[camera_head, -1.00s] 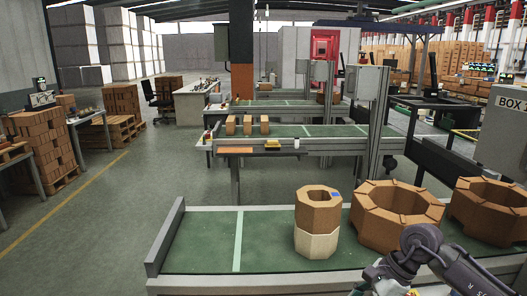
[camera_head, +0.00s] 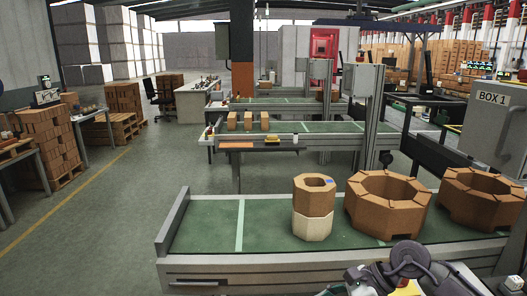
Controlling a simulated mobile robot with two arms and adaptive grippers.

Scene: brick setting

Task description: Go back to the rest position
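My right arm (camera_head: 408,260) shows only in part at the bottom right edge, in front of the near conveyor (camera_head: 200,235). Its gripper fingers do not show. My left arm and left gripper are out of view. On the conveyor stands a brown octagonal brick ring (camera_head: 314,196) stacked on a cream ring (camera_head: 312,226) of similar width. To their right sit two larger brown octagonal brick rings, one in the middle (camera_head: 385,218) and one at the right edge (camera_head: 480,212). My arm appears apart from the stack.
A grey box machine marked BOX 1 (camera_head: 492,125) stands at the right. Farther conveyors hold three small bricks (camera_head: 248,121). Brick pallets (camera_head: 45,150) and tables line the left. The floor (camera_head: 110,235) left of the near conveyor is clear.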

